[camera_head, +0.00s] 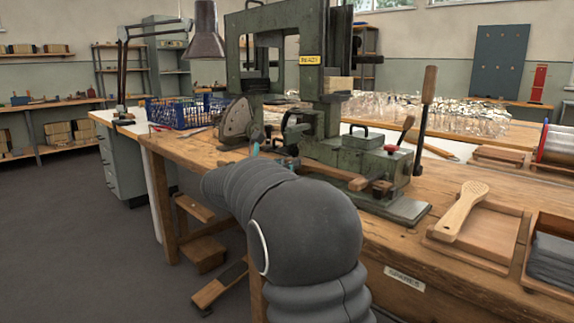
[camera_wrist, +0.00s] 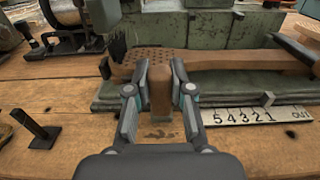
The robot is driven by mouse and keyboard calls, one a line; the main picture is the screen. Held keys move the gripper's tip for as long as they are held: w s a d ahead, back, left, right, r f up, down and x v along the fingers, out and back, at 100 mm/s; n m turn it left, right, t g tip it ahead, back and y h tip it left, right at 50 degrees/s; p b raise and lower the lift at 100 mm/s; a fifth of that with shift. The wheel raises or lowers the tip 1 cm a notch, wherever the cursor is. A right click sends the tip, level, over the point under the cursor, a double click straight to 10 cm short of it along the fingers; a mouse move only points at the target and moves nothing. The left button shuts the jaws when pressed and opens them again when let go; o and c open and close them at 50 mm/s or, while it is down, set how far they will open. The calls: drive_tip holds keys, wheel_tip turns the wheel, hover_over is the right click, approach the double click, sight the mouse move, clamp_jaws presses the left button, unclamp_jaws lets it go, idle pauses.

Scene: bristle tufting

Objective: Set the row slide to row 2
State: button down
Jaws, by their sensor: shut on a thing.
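My gripper (camera_wrist: 160,88) is shut on an upright wooden knob (camera_wrist: 160,92), with one finger on each side of it. To the right of the fingers is a pale scale (camera_wrist: 240,117) marked 5 4 3 2 1 OUT. A small grey upright tab (camera_wrist: 267,99) stands at the scale's back edge, by the 1 as seen from here. Behind the knob a wooden brush body (camera_wrist: 190,61) with rows of holes lies along the green machine (camera_wrist: 218,27). In the head view the machine (camera_head: 345,148) stands on the bench, and my arm hides most of my gripper and the knob.
A black metal bracket (camera_wrist: 40,132) stands on the bench left of my gripper. In the head view, a wooden brush (camera_head: 463,208) lies on a tray at the right, and a long-handled lever (camera_head: 425,110) rises from the machine. Bare bench top lies in front of the scale.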

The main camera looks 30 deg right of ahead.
drive_tip(key=shift+w+a+r+p, duration=0.2)
drive_tip(key=shift+w+p, duration=0.25)
drive_tip(key=shift+p, duration=0.15)
drive_tip(key=shift+w+f, duration=0.15)
drive_tip(key=shift+w, duration=0.25)
drive_tip(key=c, duration=1)
unclamp_jaws()
drive_tip(key=v, duration=1.2)
